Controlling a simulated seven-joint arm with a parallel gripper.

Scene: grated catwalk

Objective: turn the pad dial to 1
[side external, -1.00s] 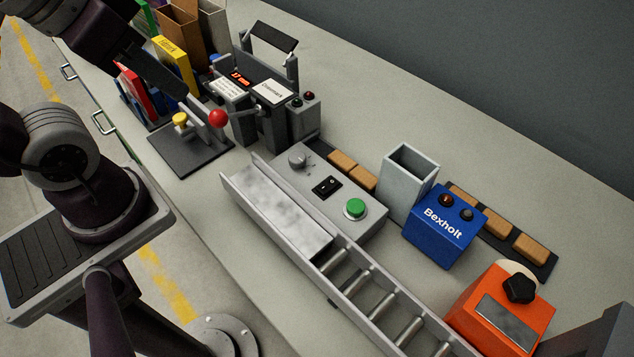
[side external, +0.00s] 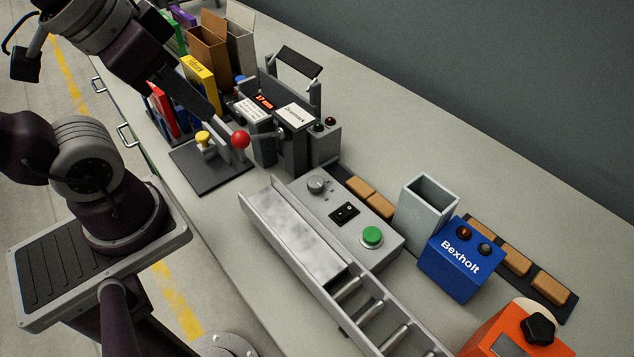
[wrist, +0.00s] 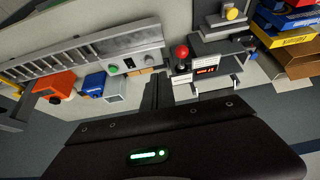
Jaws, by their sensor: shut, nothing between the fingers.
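A grey round knob (side external: 317,184) stands on the sloped grey control panel (side external: 362,212) beside the conveyor, with small marks around it; I take it as the dial. Its setting is too small to read. The knob also shows in the wrist view (wrist: 149,60). The same panel has a black rocker switch (side external: 343,212) and a green button (side external: 372,235). My gripper (side external: 208,112) is shut and empty, high above the bench near the yellow box, apart from the knob and up-left of it in the side view. Its thin dark fingers (wrist: 156,82) show in the wrist view.
A grey machine (side external: 288,130) with a lit display and a red ball lever (side external: 240,140) stands between gripper and panel. An open grey bin (side external: 426,212), a blue Bexholt box (side external: 458,262) and an orange box (side external: 515,335) stand to the right. Upright boxes (side external: 200,82) stand at left.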

